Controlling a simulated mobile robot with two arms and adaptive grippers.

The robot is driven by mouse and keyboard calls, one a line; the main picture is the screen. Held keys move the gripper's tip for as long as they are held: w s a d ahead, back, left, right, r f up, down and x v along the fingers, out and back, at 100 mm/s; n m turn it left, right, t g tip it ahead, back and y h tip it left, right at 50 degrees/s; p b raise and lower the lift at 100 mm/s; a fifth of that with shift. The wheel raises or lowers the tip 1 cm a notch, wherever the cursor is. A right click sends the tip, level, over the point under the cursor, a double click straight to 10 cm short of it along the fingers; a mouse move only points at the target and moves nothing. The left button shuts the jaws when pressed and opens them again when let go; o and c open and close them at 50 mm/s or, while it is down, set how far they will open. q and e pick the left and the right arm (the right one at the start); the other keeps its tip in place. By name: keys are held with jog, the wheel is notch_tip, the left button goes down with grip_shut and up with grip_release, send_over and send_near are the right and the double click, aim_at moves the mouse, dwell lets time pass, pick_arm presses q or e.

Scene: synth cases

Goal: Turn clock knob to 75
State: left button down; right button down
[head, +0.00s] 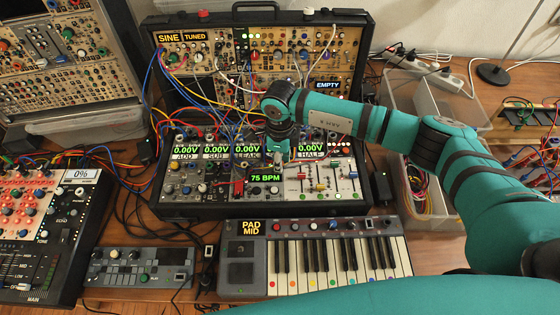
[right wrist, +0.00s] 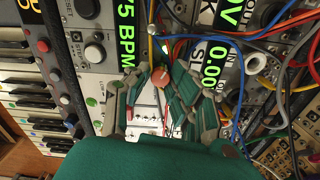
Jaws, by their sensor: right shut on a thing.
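The clock display (head: 265,178) reads 75 BPM in green, in the lower half of the black synth case. It also shows, turned on its side, in the right wrist view (right wrist: 126,35). My right gripper (head: 279,158) is just above this display, over the case's panel. In the right wrist view its fingers (right wrist: 160,85) are shut around a small reddish knob (right wrist: 160,77) next to the display. The gripper hides this knob in the head view. My left gripper is in neither view.
Patch cables (head: 225,100) hang in front of the upper case (head: 330,50), close to my right gripper. Sliders (head: 320,180) are right of the display. A keyboard (head: 330,262) lies in front, a mixer (head: 35,235) on the left, and a clear bin (head: 430,100) on the right.

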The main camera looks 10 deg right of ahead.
jog(key=shift+w+r+m, duration=0.1)
jog(key=shift+r+m, duration=0.05)
jog(key=shift+m, duration=0.15)
jog(key=c, duration=1.2)
grip_release()
notch_tip(320, 180, up, 12)
jog(key=shift+f, duration=0.1)
